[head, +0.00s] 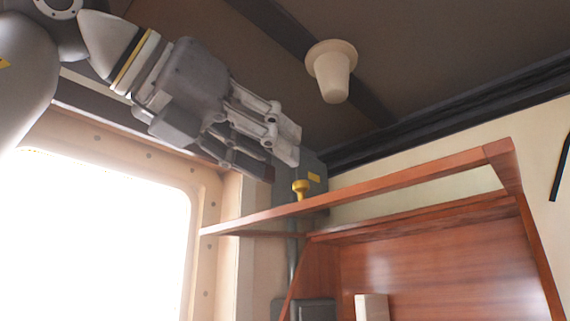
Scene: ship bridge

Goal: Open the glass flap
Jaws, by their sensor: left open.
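My left gripper (277,162) reaches in from the upper left, with its fingers pointing right and down. It is open, with nothing seen between its fingertips. Just beyond the fingertips in the picture is a grey box (315,172) with a small yellow label, partly hidden by the gripper and the wooden frame. A yellow knob (300,188) shows below the fingertips, in front of or on the box. I cannot tell whether the gripper touches either. I cannot make out a glass flap for certain. My right gripper is not in view.
A reddish wooden frame (400,185) and panel (440,260) fill the lower right, close below the gripper. A bright window (95,235) is at the left. A cream cone-shaped fitting (332,75) hangs from the dark ceiling. A grey pipe (292,255) runs below the box.

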